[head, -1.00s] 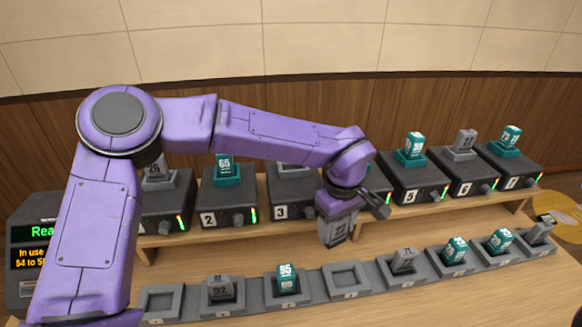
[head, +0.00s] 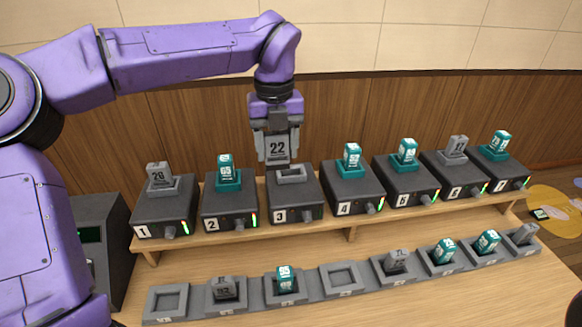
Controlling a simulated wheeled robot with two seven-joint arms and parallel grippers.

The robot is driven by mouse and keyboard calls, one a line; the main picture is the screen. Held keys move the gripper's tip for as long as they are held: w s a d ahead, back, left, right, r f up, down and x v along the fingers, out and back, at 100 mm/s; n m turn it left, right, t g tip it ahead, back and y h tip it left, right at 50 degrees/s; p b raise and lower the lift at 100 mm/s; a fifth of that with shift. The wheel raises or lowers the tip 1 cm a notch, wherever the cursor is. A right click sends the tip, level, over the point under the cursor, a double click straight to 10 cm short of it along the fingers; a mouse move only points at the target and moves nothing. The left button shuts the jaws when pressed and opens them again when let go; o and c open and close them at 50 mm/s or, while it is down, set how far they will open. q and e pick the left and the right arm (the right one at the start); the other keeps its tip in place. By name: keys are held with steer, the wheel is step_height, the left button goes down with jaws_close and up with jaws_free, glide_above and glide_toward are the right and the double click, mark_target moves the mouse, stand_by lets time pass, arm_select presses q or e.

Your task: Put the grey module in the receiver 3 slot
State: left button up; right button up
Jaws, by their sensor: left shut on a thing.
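My left gripper (head: 277,140) is shut on a grey module (head: 277,150) marked 22 and holds it upright. The module is just above and slightly left of the empty grey slot (head: 291,174) on top of receiver 3 (head: 293,199). From this view I cannot tell whether its lower edge touches the slot. My right gripper is not in view.
Receiver 2 (head: 229,206) with a teal module stands to the left, and receiver 4 (head: 352,187) with a teal module to the right. A front row of charging trays holds several modules; the trays at far left (head: 166,300) and middle (head: 343,277) are empty.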

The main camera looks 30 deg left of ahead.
arm_select(q)
steer(key=w+a+f+p, duration=0.2)
steer(key=w+f+p, duration=0.1)
steer(key=w, duration=0.4)
steer(key=shift+w+f, duration=0.3)
steer(key=shift+w, duration=0.1)
steer(key=w+f, duration=0.1)
steer(key=w+f+p, duration=0.1)
steer(key=f, duration=0.1)
steer(key=w+a+f+p, duration=0.1)
steer(key=w+f, duration=0.1)
steer(key=shift+f, duration=0.2)
step_height(320, 180, down, 3)
steer(key=shift+r+p, duration=0.1)
steer(key=shift+p, duration=0.2)
steer(key=shift+f, duration=0.3)
steer(key=shift+f, duration=0.1)
steer(key=shift+f+b, duration=0.1)
steer(key=shift+b, duration=0.2)
steer(key=o, duration=1.1)
